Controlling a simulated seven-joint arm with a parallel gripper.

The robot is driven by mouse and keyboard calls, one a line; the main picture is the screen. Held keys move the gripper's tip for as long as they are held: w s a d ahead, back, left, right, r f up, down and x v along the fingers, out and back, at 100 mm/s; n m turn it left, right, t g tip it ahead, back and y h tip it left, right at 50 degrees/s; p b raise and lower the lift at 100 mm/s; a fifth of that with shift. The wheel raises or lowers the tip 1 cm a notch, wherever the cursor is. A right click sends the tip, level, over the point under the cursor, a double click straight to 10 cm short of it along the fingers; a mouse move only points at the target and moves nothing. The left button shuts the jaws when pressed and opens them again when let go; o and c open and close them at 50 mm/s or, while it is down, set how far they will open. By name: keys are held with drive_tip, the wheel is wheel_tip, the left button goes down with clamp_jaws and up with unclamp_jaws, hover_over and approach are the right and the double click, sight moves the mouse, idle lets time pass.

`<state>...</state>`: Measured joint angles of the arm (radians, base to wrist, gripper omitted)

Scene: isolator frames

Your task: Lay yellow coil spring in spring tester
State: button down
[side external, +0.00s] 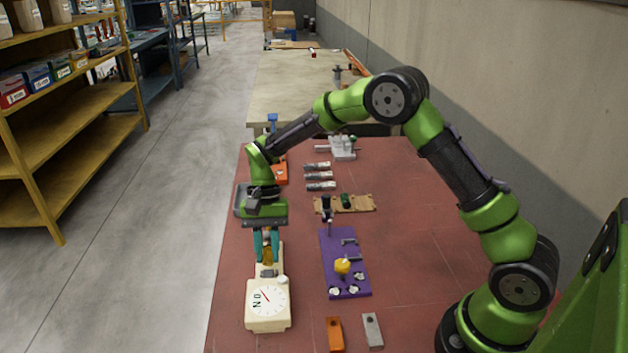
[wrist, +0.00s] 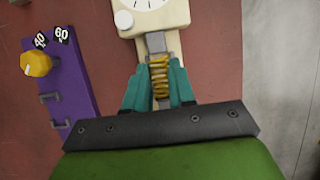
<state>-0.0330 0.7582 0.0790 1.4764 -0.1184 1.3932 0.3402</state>
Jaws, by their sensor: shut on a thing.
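The yellow coil spring (wrist: 159,77) is between the teal fingers of my gripper (wrist: 159,88), which is shut on it. In the wrist view the spring lies lengthwise along the cream bed of the spring tester (wrist: 178,16), its far end close to a grey block (wrist: 156,43). I cannot tell whether the spring rests on the bed or is just above it. In the side view the tester (side external: 268,318) has a round dial facing up, and my gripper (side external: 266,243) points down over its far end. The fingers hide part of the spring there.
A purple panel (side external: 334,240) with a yellow knob (side external: 342,266) and handles stands right of the tester. An orange block (side external: 335,335) and a grey block (side external: 372,331) lie near the front. A brown board (side external: 362,204) lies farther back. The red table's right side is mostly clear.

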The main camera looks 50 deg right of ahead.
drive_tip(key=shift+f, duration=1.05)
drive_tip(key=c, duration=0.9)
unclamp_jaws()
drive_tip(key=shift+o, duration=0.2)
drive_tip(key=v, duration=1.6)
drive_tip(key=shift+r, duration=0.4)
drive_tip(key=shift+w+d, duration=0.1)
